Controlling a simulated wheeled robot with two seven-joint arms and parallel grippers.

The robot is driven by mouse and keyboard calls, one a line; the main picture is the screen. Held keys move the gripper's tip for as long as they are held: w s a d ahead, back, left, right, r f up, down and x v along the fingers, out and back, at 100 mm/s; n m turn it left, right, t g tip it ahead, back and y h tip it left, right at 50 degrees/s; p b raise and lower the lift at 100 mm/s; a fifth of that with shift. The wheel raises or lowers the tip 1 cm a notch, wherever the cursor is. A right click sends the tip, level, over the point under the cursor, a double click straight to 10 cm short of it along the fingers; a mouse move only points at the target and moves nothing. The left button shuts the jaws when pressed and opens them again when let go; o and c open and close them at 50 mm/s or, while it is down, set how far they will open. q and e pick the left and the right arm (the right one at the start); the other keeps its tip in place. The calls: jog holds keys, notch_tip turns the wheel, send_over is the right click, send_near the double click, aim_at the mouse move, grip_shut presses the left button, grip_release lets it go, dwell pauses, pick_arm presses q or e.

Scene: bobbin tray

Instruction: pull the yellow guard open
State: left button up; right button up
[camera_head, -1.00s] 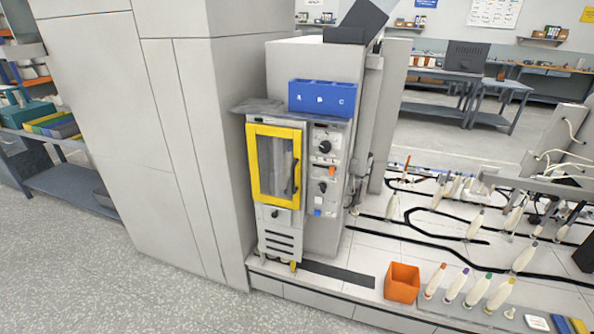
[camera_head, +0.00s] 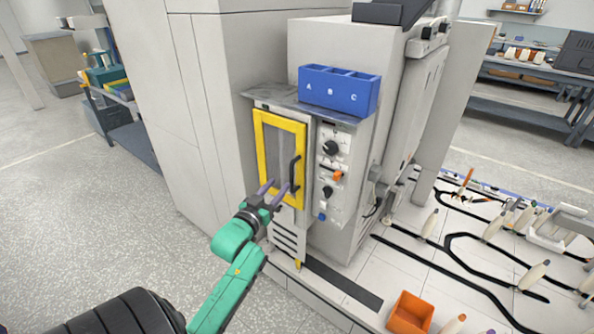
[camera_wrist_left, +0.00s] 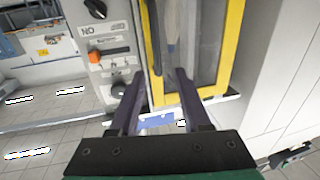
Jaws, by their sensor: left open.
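The yellow guard (camera_head: 261,148) is a yellow frame around a clear pane on the front of a grey machine. It looks shut, flush with the front. Its dark handle (camera_head: 294,173) stands upright at the right side. My left gripper (camera_head: 275,188) is open and empty in front of the guard's lower part, its fingers pointing at it. In the left wrist view, the fingers (camera_wrist_left: 159,76) are spread, with the guard (camera_wrist_left: 225,60) ahead and the dark handle (camera_wrist_left: 154,45) beyond the gap between the tips. I cannot tell the remaining distance. My right gripper is out of view.
A control panel with knobs (camera_head: 331,148) and an orange switch (camera_head: 338,175) is right of the guard. A blue bin marked A, B, C (camera_head: 338,92) sits on top. An orange box (camera_head: 410,313) stands at lower right. The floor at left is clear.

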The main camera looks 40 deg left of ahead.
aim_at(291, 173)
pick_arm(q)
jog(key=x, duration=0.8)
jog(key=shift+w+d+f, duration=0.1)
jog(key=shift+w+d, duration=0.2)
jog(key=shift+w+a, duration=0.15)
jog(key=shift+w, duration=0.15)
grip_shut()
dwell(0.5)
